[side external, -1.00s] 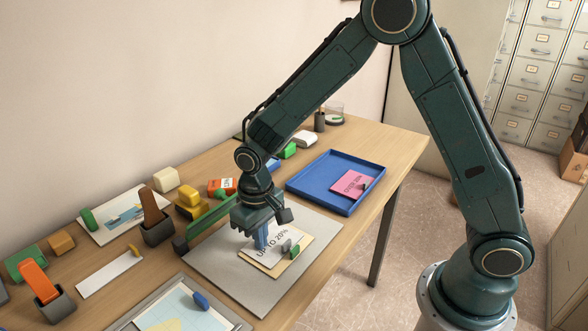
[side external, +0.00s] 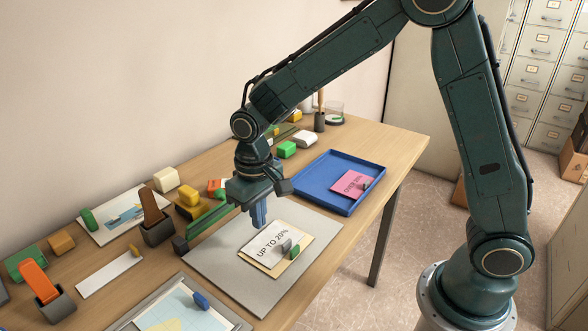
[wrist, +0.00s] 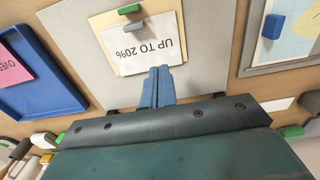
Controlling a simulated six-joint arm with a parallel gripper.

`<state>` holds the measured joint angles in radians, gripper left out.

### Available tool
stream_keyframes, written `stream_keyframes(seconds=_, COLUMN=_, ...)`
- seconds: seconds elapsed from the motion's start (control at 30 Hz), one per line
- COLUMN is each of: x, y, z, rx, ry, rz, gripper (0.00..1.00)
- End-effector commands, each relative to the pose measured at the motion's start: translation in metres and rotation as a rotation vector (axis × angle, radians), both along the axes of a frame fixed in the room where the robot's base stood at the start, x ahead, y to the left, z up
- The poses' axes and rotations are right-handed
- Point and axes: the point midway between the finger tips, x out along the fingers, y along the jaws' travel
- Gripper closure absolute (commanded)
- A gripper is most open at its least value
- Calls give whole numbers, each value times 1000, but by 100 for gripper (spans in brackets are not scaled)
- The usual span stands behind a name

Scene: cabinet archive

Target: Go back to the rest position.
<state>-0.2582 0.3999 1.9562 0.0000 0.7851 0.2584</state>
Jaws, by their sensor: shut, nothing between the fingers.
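My gripper (side external: 259,216) is shut and empty, its blue fingers pressed together. It hangs above the grey board (side external: 218,277), just behind and left of the paper stack. The stack is a white sheet reading "UP TO 20%" (side external: 270,242) on a tan card (side external: 309,237), with a grey piece (side external: 285,246) and a green piece (side external: 295,251) on it. In the wrist view the gripper (wrist: 157,75) points at the lower edge of the white sheet (wrist: 135,57). The gap under the fingertips is hard to judge.
A blue tray (side external: 304,188) with a pink card (side external: 350,182) stands to the right. Holders with an upright brown piece (side external: 151,208) and an orange piece (side external: 39,282), plus several coloured blocks, crowd the left and back. The wall is behind the table; its right front is open.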

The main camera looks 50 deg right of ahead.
Motion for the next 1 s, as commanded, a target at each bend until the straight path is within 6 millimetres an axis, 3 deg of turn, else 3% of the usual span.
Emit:
stream_keyframes(seconds=0.63, x=-2, y=-2, z=13, rx=2, ry=-8, rz=-1, gripper=100)
stream_keyframes(seconds=0.77, x=-8, y=-8, z=26, rx=7, ry=-27, rz=-1, gripper=100)
stream_keyframes(seconds=1.0, x=-30, y=-27, z=65, rx=20, ry=-92, rz=-2, gripper=100)
